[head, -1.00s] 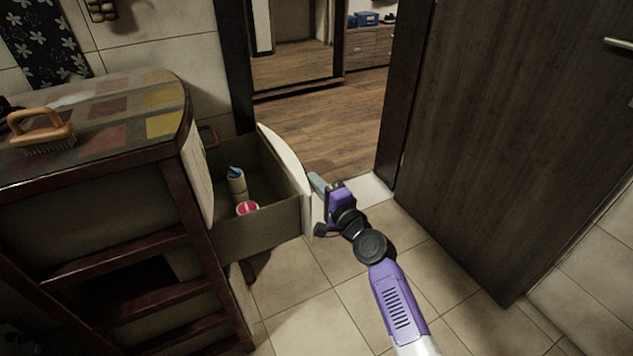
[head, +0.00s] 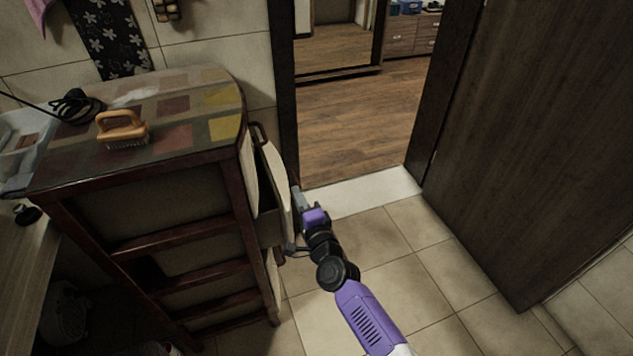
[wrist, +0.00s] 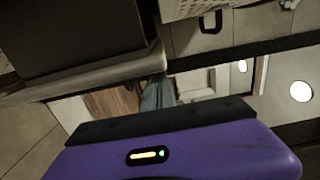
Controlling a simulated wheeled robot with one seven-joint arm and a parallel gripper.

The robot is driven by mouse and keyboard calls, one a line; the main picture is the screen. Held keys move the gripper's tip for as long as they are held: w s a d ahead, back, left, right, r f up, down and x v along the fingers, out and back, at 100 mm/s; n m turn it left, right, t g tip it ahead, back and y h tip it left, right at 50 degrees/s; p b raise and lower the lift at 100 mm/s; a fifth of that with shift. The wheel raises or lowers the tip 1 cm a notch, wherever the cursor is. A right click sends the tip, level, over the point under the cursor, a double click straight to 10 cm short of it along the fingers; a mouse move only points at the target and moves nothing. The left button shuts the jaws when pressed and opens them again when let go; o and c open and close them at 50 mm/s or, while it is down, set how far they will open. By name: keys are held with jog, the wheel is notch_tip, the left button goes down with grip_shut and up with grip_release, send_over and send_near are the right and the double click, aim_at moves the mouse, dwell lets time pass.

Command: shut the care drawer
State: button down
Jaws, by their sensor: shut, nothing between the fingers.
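The care drawer (head: 274,178) is the upper drawer of the dark-framed cabinet, with a pale curved front. In the head view it stands partly open, with a narrow dark gap between its front and the cabinet; its contents are not visible now. My gripper (head: 297,194) is shut and empty, at the outer right side of the drawer front, against it or very close; I cannot tell which. In the wrist view the grey fingers of my gripper (wrist: 156,95) point away beside a pale edge, probably the drawer front.
The cabinet (head: 150,190) has a patchwork top bearing a wooden-handled brush (head: 122,130) and a dark coiled cable (head: 78,105). A dark door (head: 540,130) stands at the right. Tiled floor (head: 430,270) is clear between them.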

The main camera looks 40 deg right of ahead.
jog(key=w+a+p, duration=0.2)
jog(key=a+p, duration=0.1)
jog(key=a, duration=0.5)
jog(key=shift+w+a+p, duration=0.25)
jog(key=shift+p, duration=0.05)
